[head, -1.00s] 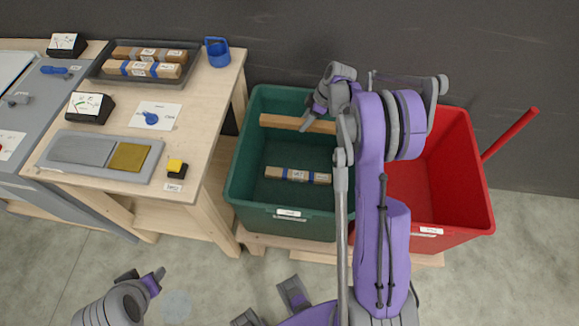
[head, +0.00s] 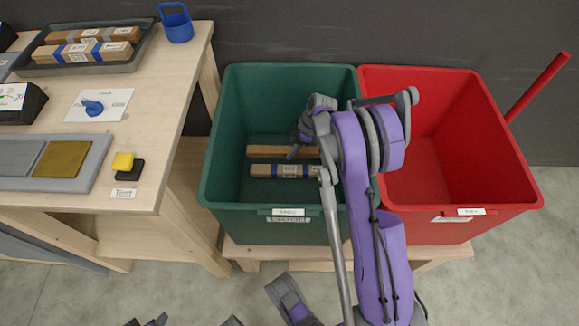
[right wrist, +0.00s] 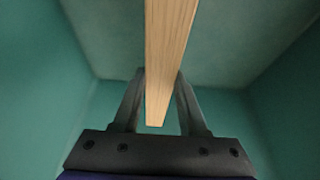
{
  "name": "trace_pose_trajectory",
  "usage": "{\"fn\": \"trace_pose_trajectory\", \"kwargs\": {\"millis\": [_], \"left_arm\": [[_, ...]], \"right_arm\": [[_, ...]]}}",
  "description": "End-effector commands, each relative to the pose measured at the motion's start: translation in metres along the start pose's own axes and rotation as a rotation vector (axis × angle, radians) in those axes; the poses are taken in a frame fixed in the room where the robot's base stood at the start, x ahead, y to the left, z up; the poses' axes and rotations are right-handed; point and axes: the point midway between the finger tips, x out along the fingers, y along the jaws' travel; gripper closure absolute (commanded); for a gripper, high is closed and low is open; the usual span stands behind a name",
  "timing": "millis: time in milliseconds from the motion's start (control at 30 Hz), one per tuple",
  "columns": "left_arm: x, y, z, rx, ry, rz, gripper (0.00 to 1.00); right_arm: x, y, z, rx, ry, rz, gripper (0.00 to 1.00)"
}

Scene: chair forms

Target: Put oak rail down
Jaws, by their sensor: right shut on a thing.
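My right gripper (head: 296,150) is low inside the green bin (head: 281,224), shut on a plain oak rail (head: 262,151). The rail lies level, left to right, just behind a second rail with blue bands and a label (head: 264,171) on the bin floor. I cannot tell whether the held rail touches the floor. In the right wrist view the oak rail (right wrist: 168,50) runs between the two fingers, with green walls around it. My arm hides the right end of the rail in the head view. My left gripper (head: 148,323) barely shows at the bottom edge.
A red bin (head: 436,140), seemingly empty, stands right of the green one, with a red stick (head: 540,87) behind it. A wooden workbench (head: 172,110) at left carries a tray of banded rails (head: 85,66) and a blue cup (head: 177,23).

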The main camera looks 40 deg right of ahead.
Motion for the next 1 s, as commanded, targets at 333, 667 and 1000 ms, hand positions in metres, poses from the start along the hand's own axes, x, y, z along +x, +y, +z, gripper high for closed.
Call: {"fn": "trace_pose_trajectory", "kwargs": {"millis": [333, 667, 1000], "left_arm": [[0.017, 0.000, 0.004, 0.000, -0.005, 0.000, 0.50], [0.025, 0.000, 0.006, 0.000, -0.007, 0.000, 0.50], [0.028, 0.000, 0.007, 0.000, -0.007, 0.000, 0.50]], "right_arm": [[0.048, 0.001, 0.019, 0.000, 0.000, 0.000, 1.00], [0.072, 0.000, 0.029, 0.000, 0.000, 0.000, 1.00], [0.077, 0.000, 0.032, 0.000, 0.000, 0.000, 0.55]]}}
